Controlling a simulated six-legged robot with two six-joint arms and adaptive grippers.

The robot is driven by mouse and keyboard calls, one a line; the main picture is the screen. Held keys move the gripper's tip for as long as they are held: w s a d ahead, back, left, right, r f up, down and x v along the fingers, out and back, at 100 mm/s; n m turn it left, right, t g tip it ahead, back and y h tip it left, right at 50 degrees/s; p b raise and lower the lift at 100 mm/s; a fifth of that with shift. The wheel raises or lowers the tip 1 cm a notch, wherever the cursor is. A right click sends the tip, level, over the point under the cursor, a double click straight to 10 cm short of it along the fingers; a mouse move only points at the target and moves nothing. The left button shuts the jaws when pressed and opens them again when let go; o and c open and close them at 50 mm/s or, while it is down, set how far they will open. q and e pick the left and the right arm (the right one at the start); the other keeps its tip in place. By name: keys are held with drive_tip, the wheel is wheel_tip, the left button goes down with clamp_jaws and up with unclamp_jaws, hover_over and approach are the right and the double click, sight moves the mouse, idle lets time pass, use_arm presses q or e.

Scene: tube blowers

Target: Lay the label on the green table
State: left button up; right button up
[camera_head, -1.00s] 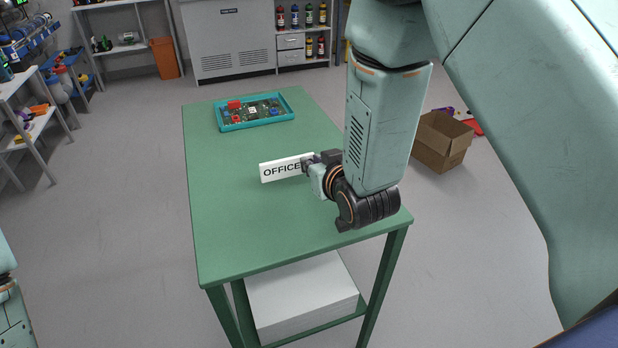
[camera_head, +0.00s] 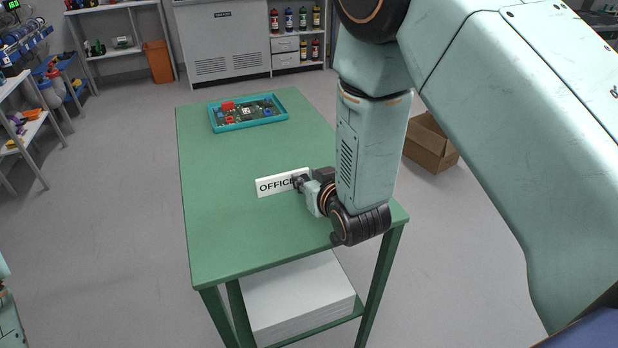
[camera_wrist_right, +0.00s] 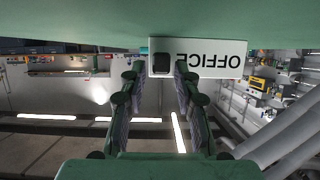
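The label (camera_head: 275,184) is a white plate with black "OFFICE" lettering. It stands on edge over the middle of the green table (camera_head: 225,245), its face towards me. The table's green top shows along the upper edge there. I cannot tell whether the label's lower edge touches the table. My left gripper is not seen.
A teal tray (camera_head: 215,126) with a circuit board stands at the table's far end. The tabletop's left and front parts are clear. A white stack (camera_head: 300,300) lies on the shelf below. A cardboard box (camera_head: 428,150) is on the floor to the right.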

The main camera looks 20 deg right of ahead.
drive_tip(key=shift+o, duration=0.3)
drive_tip(key=shift+r, duration=0.1)
drive_tip(key=shift+s, duration=0.1)
drive_tip(key=shift+r, duration=0.25)
drive_tip(key=p+v, duration=0.2)
drive_tip(key=v, duration=0.9)
drive_tip(key=shift+s, duration=0.45)
